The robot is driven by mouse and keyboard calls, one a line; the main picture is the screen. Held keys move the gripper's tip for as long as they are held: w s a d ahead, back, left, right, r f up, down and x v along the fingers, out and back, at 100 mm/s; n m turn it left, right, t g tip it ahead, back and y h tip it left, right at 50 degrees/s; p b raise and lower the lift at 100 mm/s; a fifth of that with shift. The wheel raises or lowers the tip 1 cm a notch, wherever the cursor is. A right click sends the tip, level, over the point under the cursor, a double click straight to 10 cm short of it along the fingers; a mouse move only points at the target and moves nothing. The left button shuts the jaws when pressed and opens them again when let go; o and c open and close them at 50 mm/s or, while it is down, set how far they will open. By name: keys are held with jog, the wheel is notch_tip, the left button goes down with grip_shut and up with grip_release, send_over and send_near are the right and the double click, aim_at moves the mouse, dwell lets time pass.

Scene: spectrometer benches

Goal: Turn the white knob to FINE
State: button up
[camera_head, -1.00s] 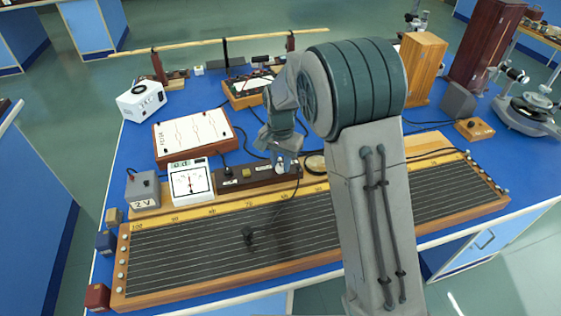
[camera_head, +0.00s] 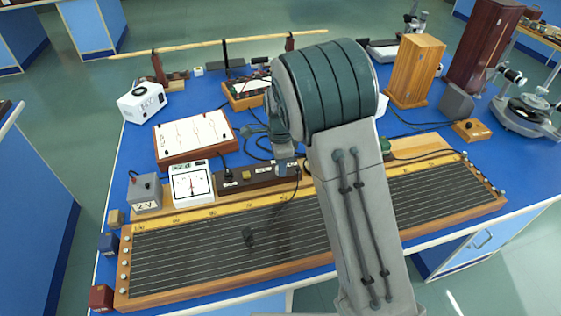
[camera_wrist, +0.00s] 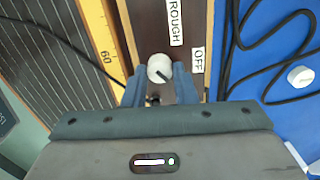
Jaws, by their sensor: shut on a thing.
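The white knob (camera_wrist: 160,67) sits on a dark brown switch box (camera_wrist: 151,20) in the wrist view. A dark mark shows on the knob's lower right edge. My gripper (camera_wrist: 160,76) is shut on the knob, one blue-grey finger on each side. The labels ROUGH (camera_wrist: 175,22) and OFF (camera_wrist: 198,60) lie to the right of the knob, and no FINE label is visible there. In the head view the switch box (camera_head: 262,180) stands behind the wire board, and my gripper (camera_head: 284,170) is at its right part, hiding the knob.
The long wire board (camera_head: 200,245) lies along the bench front. A white meter (camera_head: 191,184) and grey 2 V box (camera_head: 145,195) stand left of the switch box. Black cables (camera_wrist: 280,55) run over the blue bench beside it. A wooden box (camera_head: 415,72) stands at the back right.

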jog(key=shift+m, duration=0.6)
jog(key=o, duration=1)
notch_tip(320, 180, up, 14)
dwell(0.4)
